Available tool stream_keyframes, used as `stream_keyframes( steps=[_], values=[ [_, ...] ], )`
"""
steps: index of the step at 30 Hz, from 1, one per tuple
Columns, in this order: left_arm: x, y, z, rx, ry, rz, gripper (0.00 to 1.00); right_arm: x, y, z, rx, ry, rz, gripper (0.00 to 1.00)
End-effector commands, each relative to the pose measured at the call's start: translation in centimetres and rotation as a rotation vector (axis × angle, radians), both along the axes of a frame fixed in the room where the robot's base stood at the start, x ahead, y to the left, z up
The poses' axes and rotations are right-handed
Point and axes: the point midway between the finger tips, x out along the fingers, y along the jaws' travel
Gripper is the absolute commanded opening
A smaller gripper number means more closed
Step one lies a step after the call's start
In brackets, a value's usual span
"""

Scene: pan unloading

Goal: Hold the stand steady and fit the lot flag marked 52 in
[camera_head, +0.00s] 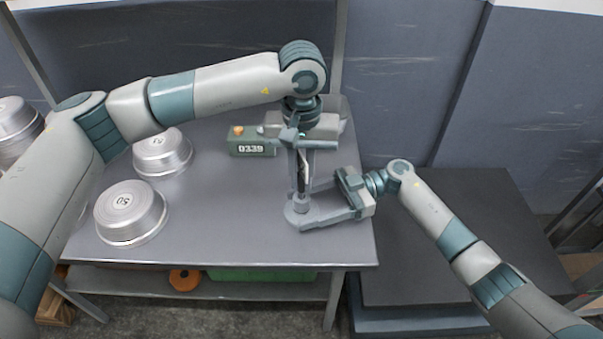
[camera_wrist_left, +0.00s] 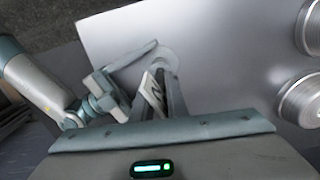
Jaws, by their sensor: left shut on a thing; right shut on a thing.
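The lot flag (camera_wrist_left: 154,96) is a thin pale plate with a dark mark, only partly readable, between the fingers of my left gripper in the left wrist view. My left gripper (camera_head: 301,190) points straight down and is shut on the flag. The stand (camera_head: 298,216) is a small grey round piece near the table's right side; its disc also shows in the left wrist view (camera_wrist_left: 168,57). My right gripper (camera_head: 306,204) reaches in from the right, low over the table, shut on the stand. The flag's lower end is directly over the stand; whether it is seated is hidden by the fingers.
Two round metal pans (camera_head: 130,212) (camera_head: 162,152) lie upside down on the left of the grey table (camera_head: 225,225). A green box marked 0339 (camera_head: 251,148) stands at the back. A black surface (camera_head: 430,235) lies to the right. The table's front middle is clear.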

Motion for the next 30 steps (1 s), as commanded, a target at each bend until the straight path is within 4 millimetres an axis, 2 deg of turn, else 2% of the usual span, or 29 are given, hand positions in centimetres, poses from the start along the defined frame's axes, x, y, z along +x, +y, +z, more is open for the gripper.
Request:
stream_keyframes(
  steps=[30],
  values=[
    [0.0,0.0,-1.2,0.0,0.001,0.0,0.0,0.0,0.0,-0.1,-0.001,0.001,0.0,0.51]
  ],
)
